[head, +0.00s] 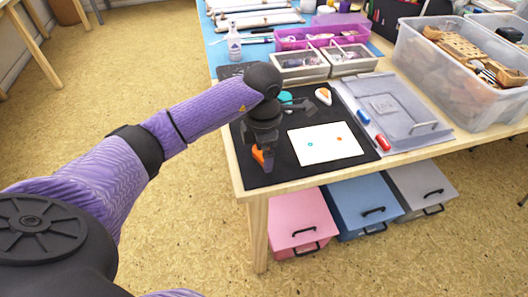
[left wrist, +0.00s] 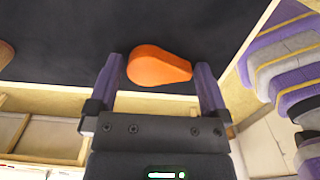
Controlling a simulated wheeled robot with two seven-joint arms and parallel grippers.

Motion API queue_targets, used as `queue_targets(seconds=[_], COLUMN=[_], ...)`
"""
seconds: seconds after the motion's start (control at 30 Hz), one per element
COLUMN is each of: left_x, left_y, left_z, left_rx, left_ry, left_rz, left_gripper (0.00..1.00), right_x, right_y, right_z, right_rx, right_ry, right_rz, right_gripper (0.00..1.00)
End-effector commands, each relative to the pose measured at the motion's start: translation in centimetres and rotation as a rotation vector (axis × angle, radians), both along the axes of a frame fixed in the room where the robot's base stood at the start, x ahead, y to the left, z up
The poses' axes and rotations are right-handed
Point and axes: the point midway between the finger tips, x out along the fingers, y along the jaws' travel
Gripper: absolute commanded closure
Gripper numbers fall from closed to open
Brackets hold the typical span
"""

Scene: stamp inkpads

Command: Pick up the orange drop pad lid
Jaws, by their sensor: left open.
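The orange drop pad lid (left wrist: 158,66) is a smooth teardrop shape lying on the black mat (left wrist: 60,45), its rounded end to the left in the left wrist view. In the head view the orange lid (head: 258,154) shows near the mat's front left corner, partly hidden by my gripper. My left gripper (head: 265,160) points down over it. My right gripper is not in view.
A teal pad (head: 286,97) and a white-and-orange piece (head: 323,95) lie behind. The table's wooden edge (head: 236,175) is close to the lid. A grey tray (head: 395,110) stands right.

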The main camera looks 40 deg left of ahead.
Motion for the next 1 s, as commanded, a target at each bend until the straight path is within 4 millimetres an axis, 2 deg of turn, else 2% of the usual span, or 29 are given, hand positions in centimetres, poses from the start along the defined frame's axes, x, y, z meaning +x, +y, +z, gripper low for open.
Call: queue_targets(seconds=[0.17, 0.4, 0.5, 0.67, 0.73, 1.0], left_x=[0.0, 0.0, 0.0, 0.0, 0.1, 0.1], left_y=[0.0, 0.0, 0.0, 0.0, 0.0, 0.0], left_z=[0.0, 0.1, 0.1, 0.1, 0.8, 8.1], left_rx=[-0.001, -0.001, -0.001, -0.001, 0.000, -0.001], left_ry=[-0.002, -0.002, -0.002, -0.002, -0.005, -0.010], left_rz=[-0.001, -0.001, -0.001, -0.001, -0.001, 0.000], left_gripper=[0.00, 0.51, 0.68, 0.68, 0.68, 0.68], right_x=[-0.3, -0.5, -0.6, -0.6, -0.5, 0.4], right_y=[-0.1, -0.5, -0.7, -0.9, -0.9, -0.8], right_z=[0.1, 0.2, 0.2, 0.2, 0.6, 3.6], right_rx=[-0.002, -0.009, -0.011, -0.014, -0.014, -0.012], right_ry=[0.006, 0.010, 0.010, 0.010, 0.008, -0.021], right_rz=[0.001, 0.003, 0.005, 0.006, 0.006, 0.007], right_gripper=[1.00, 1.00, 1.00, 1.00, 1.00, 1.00])
